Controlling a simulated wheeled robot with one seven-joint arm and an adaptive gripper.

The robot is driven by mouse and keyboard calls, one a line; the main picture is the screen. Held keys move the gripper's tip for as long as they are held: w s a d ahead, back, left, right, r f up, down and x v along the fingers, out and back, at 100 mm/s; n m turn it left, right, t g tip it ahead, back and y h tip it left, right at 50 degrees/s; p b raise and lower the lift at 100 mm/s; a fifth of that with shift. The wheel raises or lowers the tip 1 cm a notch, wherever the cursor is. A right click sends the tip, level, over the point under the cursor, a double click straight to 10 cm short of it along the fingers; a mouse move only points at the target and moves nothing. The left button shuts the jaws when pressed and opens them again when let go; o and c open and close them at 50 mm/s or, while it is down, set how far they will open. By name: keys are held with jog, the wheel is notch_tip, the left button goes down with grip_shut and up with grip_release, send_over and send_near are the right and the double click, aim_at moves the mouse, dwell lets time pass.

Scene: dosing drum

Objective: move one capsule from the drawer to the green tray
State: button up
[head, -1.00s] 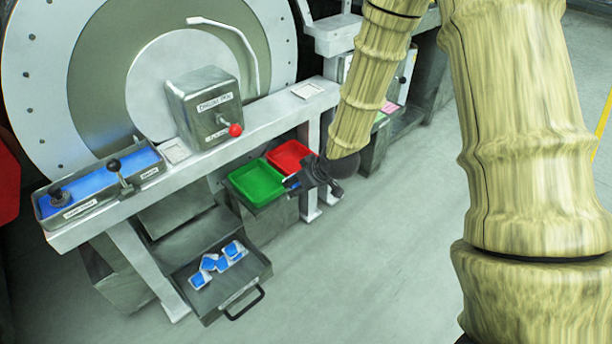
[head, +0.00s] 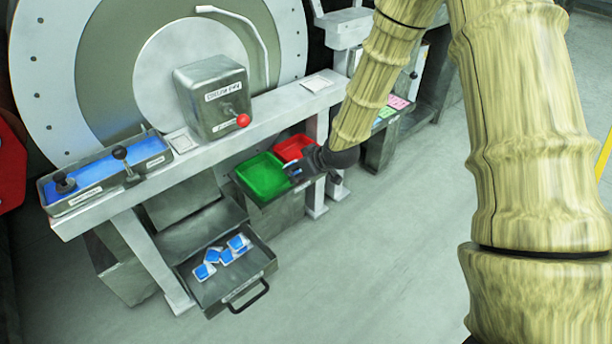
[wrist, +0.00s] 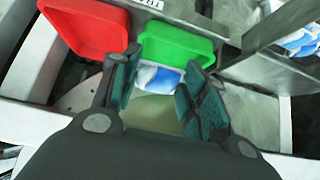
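My gripper (wrist: 158,75) holds a blue and white capsule (wrist: 157,77) between its fingertips. In the head view my gripper (head: 294,172) is by the right side of the green tray (head: 262,177), with a bit of blue at its tips. In the wrist view the green tray (wrist: 178,46) lies just beyond the capsule; I cannot tell the height between them. The open drawer (head: 217,296) at lower left holds several blue and white capsules (head: 222,256). Some also show at the right edge of the wrist view (wrist: 302,42).
A red tray (head: 293,148) sits right beside the green one, behind my gripper. A white frame beam (head: 200,150) runs above the trays and drawer, with a grey box with a red knob (head: 243,120) on it. The floor in front is clear.

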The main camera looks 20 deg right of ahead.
jog(key=shift+w+a+f+b, duration=0.4)
jog(key=shift+w+f, duration=0.35)
jog(key=shift+w, duration=0.35)
jog(key=shift+w+a+f+b, duration=0.4)
jog(key=shift+w+f, duration=0.3)
jog(key=shift+w, duration=0.4)
jog(key=shift+w+a+f+b, duration=0.4)
jog(key=shift+w+f, duration=0.35)
jog(key=shift+w, duration=0.35)
jog(key=o, duration=0.7)
jog(key=shift+c, duration=0.2)
jog(key=shift+r, duration=0.1)
jog(key=v, duration=1.2)
